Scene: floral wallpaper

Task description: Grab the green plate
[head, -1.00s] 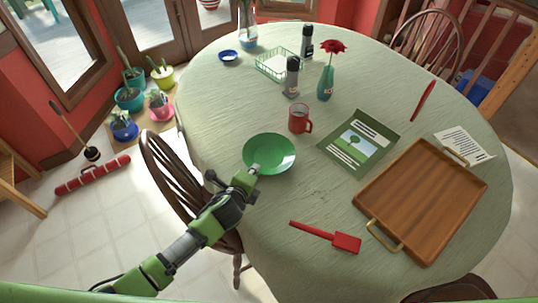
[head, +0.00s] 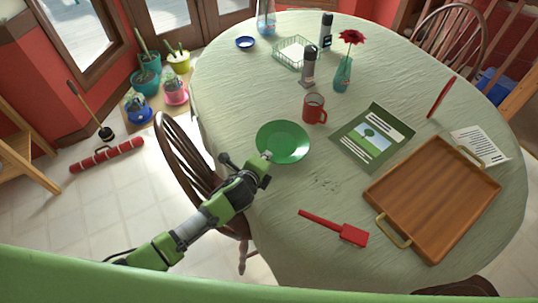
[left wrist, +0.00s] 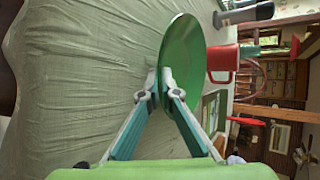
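The green plate (head: 284,141) lies near the left edge of the round table, below the red mug. It also shows in the left wrist view (left wrist: 185,55), upper middle. My left gripper (head: 266,157) is at the plate's lower-left rim, coming in over the table edge. In the left wrist view its fingertips (left wrist: 159,82) are close together with the plate's rim between them, one on each side. The gripper looks shut on the rim. The plate shows no clear lift from the cloth. My right gripper is not in view.
A red mug (head: 314,108) stands just beyond the plate. A green booklet (head: 357,151) and a wooden tray (head: 425,205) lie to the right, a red spatula (head: 335,228) in front. A chair back (head: 180,150) is beside my left arm.

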